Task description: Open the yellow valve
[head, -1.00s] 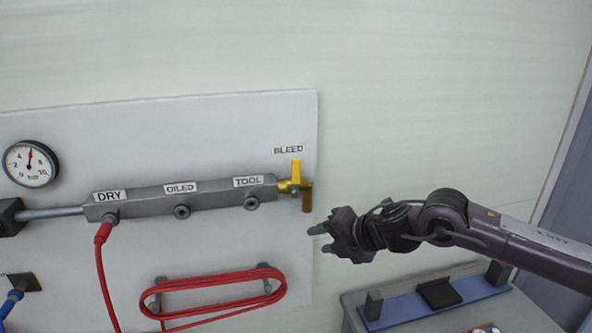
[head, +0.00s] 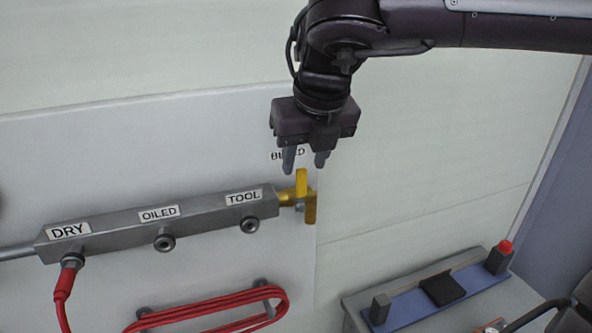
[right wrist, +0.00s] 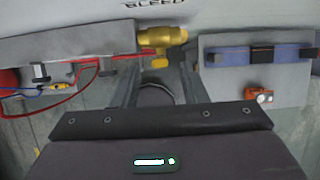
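The yellow valve (head: 305,190) sits at the right end of the grey manifold (head: 160,222), below the partly covered BLEED label. Its handle stands upright. My right gripper (head: 306,165) comes down from above, fingers pointing down and apart, just above the top of the handle. In the right wrist view the brass valve body (right wrist: 163,37) shows ahead of and between the two open fingers (right wrist: 160,80), with nothing held. I cannot tell the exact depth gap to the handle. My left gripper is not in view.
A red hose (head: 64,285) hangs from the DRY port, and a coiled red hose (head: 210,308) hangs below the manifold. A bench with a blue rail (head: 405,308) and a red button (head: 505,246) stands at lower right. The wall right of the valve is bare.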

